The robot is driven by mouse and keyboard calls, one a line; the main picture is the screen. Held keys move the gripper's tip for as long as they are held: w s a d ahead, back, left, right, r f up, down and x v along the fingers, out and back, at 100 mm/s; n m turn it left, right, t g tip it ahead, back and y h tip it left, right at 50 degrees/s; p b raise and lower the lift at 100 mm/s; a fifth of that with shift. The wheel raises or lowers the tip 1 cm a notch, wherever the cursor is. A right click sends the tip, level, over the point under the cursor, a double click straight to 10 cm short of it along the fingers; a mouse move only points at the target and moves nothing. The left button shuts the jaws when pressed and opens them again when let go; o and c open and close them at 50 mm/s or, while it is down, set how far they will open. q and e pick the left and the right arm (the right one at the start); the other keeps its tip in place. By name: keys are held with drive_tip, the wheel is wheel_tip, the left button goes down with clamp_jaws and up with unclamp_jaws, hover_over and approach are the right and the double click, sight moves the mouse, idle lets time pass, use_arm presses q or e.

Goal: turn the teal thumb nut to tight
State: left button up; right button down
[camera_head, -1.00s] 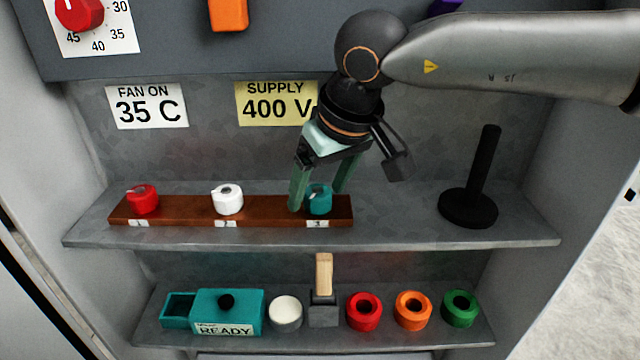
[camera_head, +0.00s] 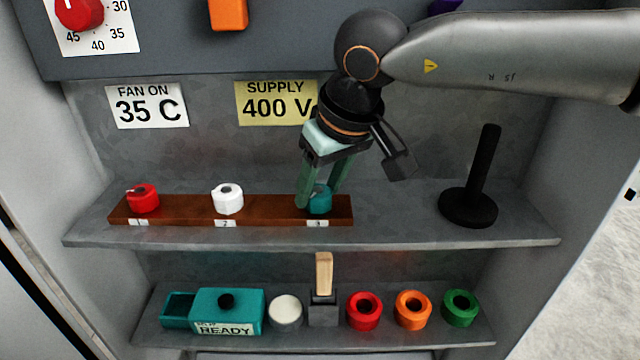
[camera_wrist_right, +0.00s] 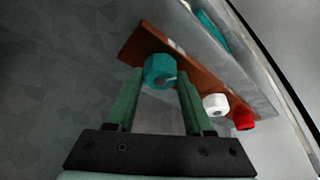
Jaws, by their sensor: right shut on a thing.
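The teal thumb nut (camera_head: 320,203) is at the right end of a brown wooden strip (camera_head: 270,208), above the label 3. It also shows between the fingers in the right wrist view (camera_wrist_right: 158,70). My right gripper (camera_head: 319,204) comes down from above with green fingers, shut on the teal nut, one finger on each side. The left finger hides part of the nut in the head view. A white nut (camera_head: 228,198) is at label 2 and a red nut (camera_head: 143,198) at label 1 on the same strip. My left gripper is not in view.
A black post on a round base (camera_head: 468,207) stands right on the upper shelf (camera_head: 400,238). The lower shelf holds a teal box (camera_head: 228,310) marked READY, a white round piece (camera_head: 285,311), a wooden-handled block (camera_head: 323,300), and red, orange and green rings (camera_head: 460,308).

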drive_tip(key=shift+m, duration=0.3)
drive_tip(key=shift+a+m+h+b, duration=0.1)
drive_tip(key=shift+m+h+b, duration=0.3)
drive_tip(key=shift+m, duration=0.4)
drive_tip(key=m+h, duration=0.1)
drive_tip(key=m, duration=0.1)
drive_tip(key=shift+m+t, duration=0.3)
drive_tip(key=shift+t, duration=0.1)
drive_tip(key=m+h, duration=0.1)
drive_tip(key=m, duration=0.1)
drive_tip(key=shift+a+r+m, duration=0.1)
drive_tip(key=shift+m, duration=0.2)
drive_tip(key=shift+m+h+p, duration=0.55)
drive_tip(key=shift+m+h, duration=0.05)
drive_tip(key=shift+m, duration=1.3)
drive_tip(key=shift+c, duration=1.4)
unclamp_jaws()
drive_tip(key=shift+a, duration=0.1)
